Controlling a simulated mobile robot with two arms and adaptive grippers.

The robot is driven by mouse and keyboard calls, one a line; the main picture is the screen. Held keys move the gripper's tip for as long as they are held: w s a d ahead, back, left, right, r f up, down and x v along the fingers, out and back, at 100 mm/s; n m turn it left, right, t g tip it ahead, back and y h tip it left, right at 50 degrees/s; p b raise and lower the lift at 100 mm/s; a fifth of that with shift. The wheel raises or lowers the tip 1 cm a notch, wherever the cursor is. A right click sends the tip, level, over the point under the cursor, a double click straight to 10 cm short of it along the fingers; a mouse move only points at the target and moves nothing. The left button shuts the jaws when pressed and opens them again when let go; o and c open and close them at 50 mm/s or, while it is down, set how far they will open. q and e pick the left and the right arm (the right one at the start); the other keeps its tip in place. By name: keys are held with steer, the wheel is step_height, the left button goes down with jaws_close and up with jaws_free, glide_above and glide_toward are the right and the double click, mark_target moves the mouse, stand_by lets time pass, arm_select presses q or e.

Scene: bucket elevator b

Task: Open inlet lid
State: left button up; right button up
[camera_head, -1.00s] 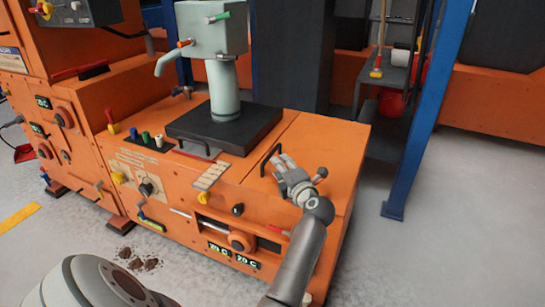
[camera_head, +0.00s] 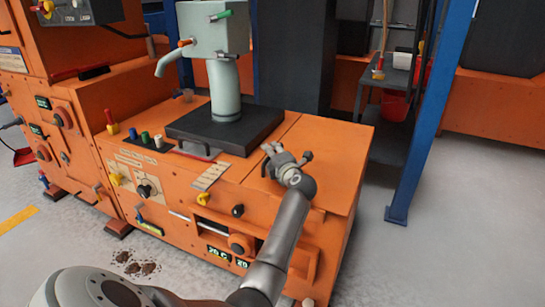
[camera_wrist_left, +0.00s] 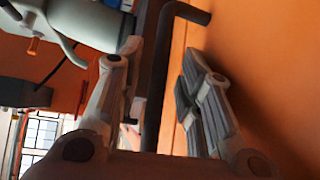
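The orange lid (camera_head: 325,150) is the flat right-hand top panel of the orange machine, and it lies closed. Its black bar handle (camera_head: 264,166) stands at the lid's left side, partly hidden by my left gripper (camera_head: 273,152). In the left wrist view the handle (camera_wrist_left: 160,75) runs between the two spread fingers of my left gripper (camera_wrist_left: 163,62). A gap shows between the handle and the right finger pads. The gripper is open around the handle; contact with the left finger is unclear. My right gripper is not in view.
A pale green pump-like column (camera_head: 224,90) stands on a black plate (camera_head: 215,130) left of the lid. Knobs and levers line the machine's front. A blue post (camera_head: 430,120) rises at the right, with a dark shelf (camera_head: 390,150) behind the machine.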

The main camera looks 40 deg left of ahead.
arm_select(q)
jaws_close()
steer(key=shift+r, duration=0.15)
stand_by(0.4)
